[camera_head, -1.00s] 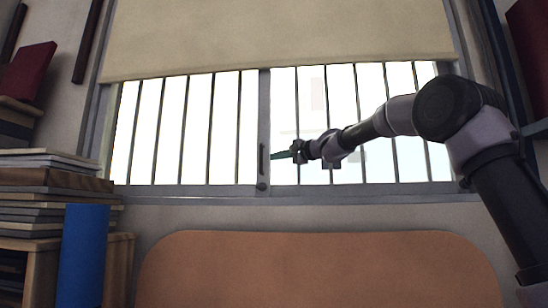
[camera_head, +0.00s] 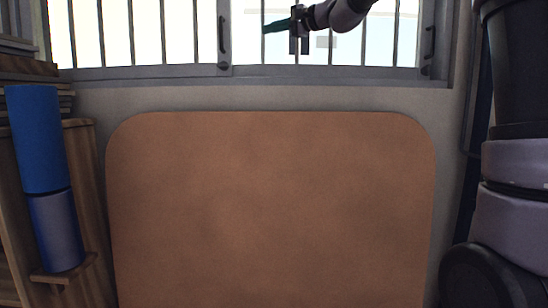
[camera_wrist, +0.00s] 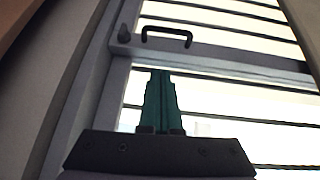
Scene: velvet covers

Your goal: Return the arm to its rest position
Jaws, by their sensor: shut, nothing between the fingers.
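My gripper (camera_head: 277,26) shows at the top of the head view, in front of the barred window (camera_head: 165,35). Its green fingers point left and lie together, with nothing between them. The fingers also show in the wrist view (camera_wrist: 160,98), closed, with the window frame and its dark handle (camera_wrist: 167,36) beyond them. My arm comes in from the upper right of the head view, and its thick lower links stand at the right edge. The middle of the arm is cut off by the top of the picture.
A large brown rounded panel (camera_head: 270,205) fills the lower middle, below the window. A wooden shelf (camera_head: 85,180) with a blue cylinder (camera_head: 35,140) and stacked books stands at the left. The space in front of the panel looks clear.

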